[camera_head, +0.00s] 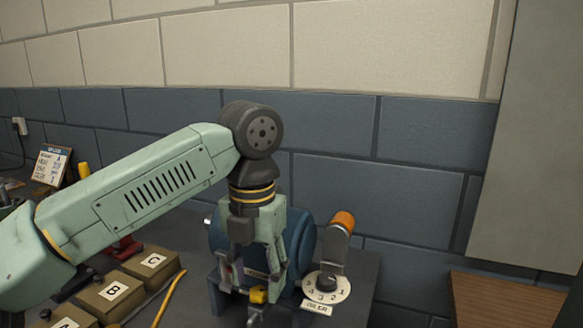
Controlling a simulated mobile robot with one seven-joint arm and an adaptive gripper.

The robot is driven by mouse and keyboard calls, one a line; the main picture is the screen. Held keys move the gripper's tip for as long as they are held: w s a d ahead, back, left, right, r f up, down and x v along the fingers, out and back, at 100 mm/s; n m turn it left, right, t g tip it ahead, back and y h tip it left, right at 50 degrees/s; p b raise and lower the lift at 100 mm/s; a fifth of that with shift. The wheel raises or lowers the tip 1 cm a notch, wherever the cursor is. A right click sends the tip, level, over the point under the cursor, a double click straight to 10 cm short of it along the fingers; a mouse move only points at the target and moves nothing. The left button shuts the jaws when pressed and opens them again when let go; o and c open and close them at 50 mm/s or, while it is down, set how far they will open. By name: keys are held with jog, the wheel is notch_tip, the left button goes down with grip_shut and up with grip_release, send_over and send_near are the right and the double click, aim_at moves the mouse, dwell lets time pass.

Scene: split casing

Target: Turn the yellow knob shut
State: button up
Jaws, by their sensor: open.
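A small yellow knob (258,296) shows low in front of the blue rounded casing (301,246), just below my gripper. My gripper (253,282) points down over the knob, with its two fingers apart and nothing held between them. The fingers hide part of the casing front. I cannot tell whether the fingers touch the knob or how far the knob is turned.
A white numbered dial (327,288) and an orange-topped handle (343,221) stand close on the right. Boxes marked B (112,292) and C (153,262) sit at left, beside a yellow curved rod (167,299). A brown wooden surface (500,301) lies at far right.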

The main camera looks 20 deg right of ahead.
aim_at(259, 290)
notch_tip(259, 290, up, 9)
jog(key=s+d+r+m+g+h+b, duration=0.35)
jog(key=s+d+m+h, duration=0.25)
jog(key=s+d+h, duration=0.4)
jog(key=s+a+r+m+g+h+b, duration=0.4)
jog(key=s+a+r+h, duration=0.4)
jog(key=a+r, duration=0.3)
jog(key=shift+a+g+h, duration=0.3)
jog(key=shift+g+h, duration=0.05)
jog(key=shift+h, duration=0.35)
jog(key=shift+r, duration=0.1)
